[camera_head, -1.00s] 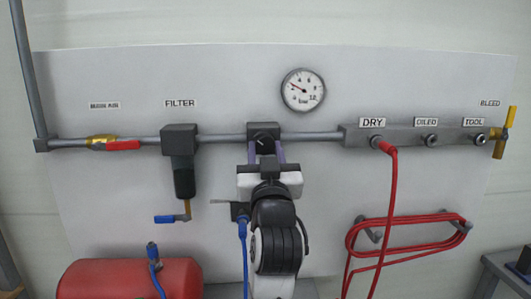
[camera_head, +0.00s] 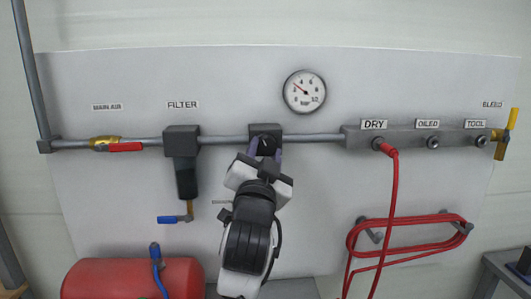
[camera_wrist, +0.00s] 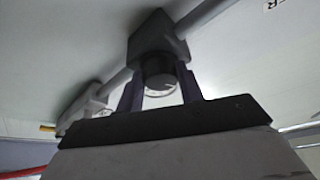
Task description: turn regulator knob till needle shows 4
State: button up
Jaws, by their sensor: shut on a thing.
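The regulator is a dark block on the pipe (camera_head: 275,129), with a round black knob (camera_head: 267,143) on its front. In the wrist view the knob (camera_wrist: 160,72) has a pale rim and sits between two purple fingers. My gripper (camera_head: 266,150) is shut on the knob, with its body tilted in the head view; the fingers also show in the wrist view (camera_wrist: 160,90). The round white gauge (camera_head: 304,91) is above and right of the regulator. Its thin needle points to the upper left, on the low side of the dial; the exact reading is too small to tell.
The filter (camera_head: 182,150) hangs left of the regulator. The outlet manifold (camera_head: 405,139) is to the right, with a red hose (camera_head: 394,210) plugged in at DRY and coiled red hose (camera_head: 360,235) below. A red tank (camera_head: 130,280) stands at lower left.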

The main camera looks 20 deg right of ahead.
jog(key=shift+m+h, duration=0.3)
jog(key=shift+m, duration=0.6)
jog(key=o, duration=1)
jog(key=shift+a, duration=0.1)
jog(key=shift+r+b+v, duration=0.15)
jog(key=shift+b+v, duration=2.9)
jog(key=shift+v, duration=0.35)
jog(key=shift+r+b+v, duration=0.15)
jog(key=shift+b+v, duration=2.85)
jog(key=shift+v, duration=0.45)
jog(key=shift+a, duration=0.15)
